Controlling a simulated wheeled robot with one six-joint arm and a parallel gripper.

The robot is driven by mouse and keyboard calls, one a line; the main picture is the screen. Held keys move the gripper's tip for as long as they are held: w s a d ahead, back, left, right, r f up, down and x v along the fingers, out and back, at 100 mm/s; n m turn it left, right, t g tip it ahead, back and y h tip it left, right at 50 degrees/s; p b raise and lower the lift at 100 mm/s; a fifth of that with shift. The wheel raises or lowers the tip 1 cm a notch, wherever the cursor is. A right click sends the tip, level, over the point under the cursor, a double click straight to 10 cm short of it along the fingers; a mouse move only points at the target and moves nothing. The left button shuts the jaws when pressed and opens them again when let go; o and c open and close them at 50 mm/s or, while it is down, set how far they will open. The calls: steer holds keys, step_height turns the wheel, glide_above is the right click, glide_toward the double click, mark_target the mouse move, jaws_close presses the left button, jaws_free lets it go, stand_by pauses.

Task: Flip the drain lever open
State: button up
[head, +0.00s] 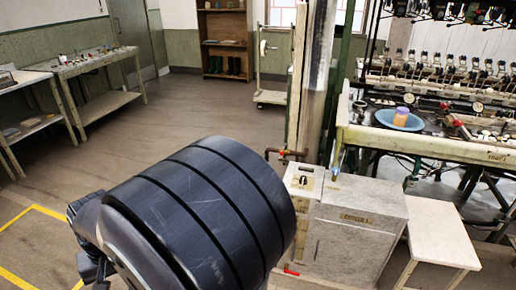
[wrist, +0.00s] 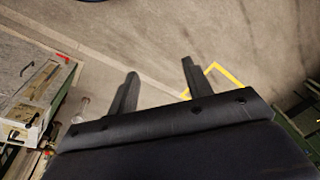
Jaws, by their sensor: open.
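A small red lever (head: 291,270) sits low at the foot of the grey stone-like box (head: 355,225) in the head view. Red-handled pipe fittings (head: 284,154) show higher up, behind the box. I cannot tell for certain which is the drain lever. In the wrist view, my gripper (wrist: 158,76) has its two dark fingers spread apart with nothing between them, over bare floor. The box (wrist: 32,85) shows at the left of that view, apart from the fingers. My gripper is not visible in the head view, where my dark arm fills the lower middle.
A reeling frame (head: 450,140) with a blue basin (head: 399,119) stands at right. A low pale table (head: 440,235) is beside the box. Work benches (head: 90,65) line the left. Yellow lines (head: 30,210) mark the floor. The floor at centre left is clear.

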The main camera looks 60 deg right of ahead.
steer(key=w+d+f+m+b, duration=0.1)
steer(key=w+d+f, duration=0.1)
steer(key=w+d+f+m+g+b, duration=0.1)
steer(key=w+d+f, duration=0.1)
steer(key=f, duration=0.1)
steer(key=w+d+f+m+b, duration=0.1)
steer(key=w+f+m, duration=0.1)
steer(key=w+f, duration=0.1)
steer(key=shift+d+g+y, duration=0.3)
steer(key=shift+d, duration=0.1)
steer(key=c, duration=0.4)
steer(key=w+d+f+m+b, duration=0.1)
steer(key=d+f, duration=0.1)
steer(key=f, duration=0.1)
steer(key=w+d+f+m+b, duration=0.1)
steer(key=w+d+f, duration=0.1)
steer(key=f, duration=0.1)
steer(key=w+d+f+m+g+y+b, duration=0.1)
steer(key=d+f+m, duration=0.1)
steer(key=f, duration=0.1)
steer(key=shift+w+d, duration=0.25)
steer(key=shift+d, duration=0.05)
jaws_close()
steer(key=shift+w+d+f, duration=0.1)
steer(key=shift+d+f, duration=0.1)
steer(key=shift+f, duration=0.05)
